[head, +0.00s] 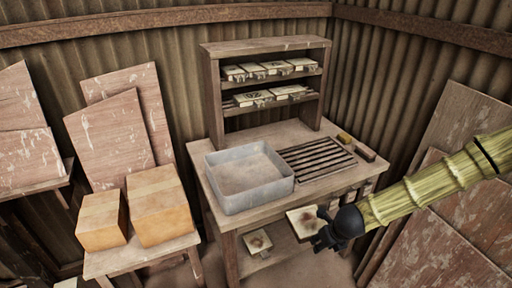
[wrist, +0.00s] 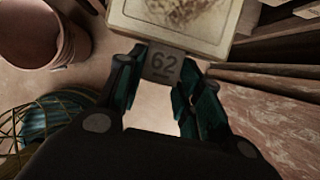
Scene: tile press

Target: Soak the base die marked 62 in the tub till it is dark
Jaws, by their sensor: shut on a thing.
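My gripper (wrist: 161,85) is shut on the tab of the base die (wrist: 162,66), and the tab reads 62 in the wrist view. The die's pale square block (wrist: 175,22) with a brownish patterned face sticks out beyond the fingertips. In the head view the die (head: 303,219) is held in front of the bench's front edge, to the right of and below the tub, clear of it. My gripper (head: 330,232) shows dark there at the end of my arm. The grey tub (head: 231,204) stands on the bench top at the left; its inside looks brownish.
A slatted rack (head: 318,158) lies on the bench right of the tub, with a brush (head: 364,152) beyond it. Shelves (head: 270,90) behind hold several marked dies. Another die (head: 257,241) sits below the bench top. A bucket (wrist: 43,32) stands on the floor. Boards (head: 440,250) lean at right.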

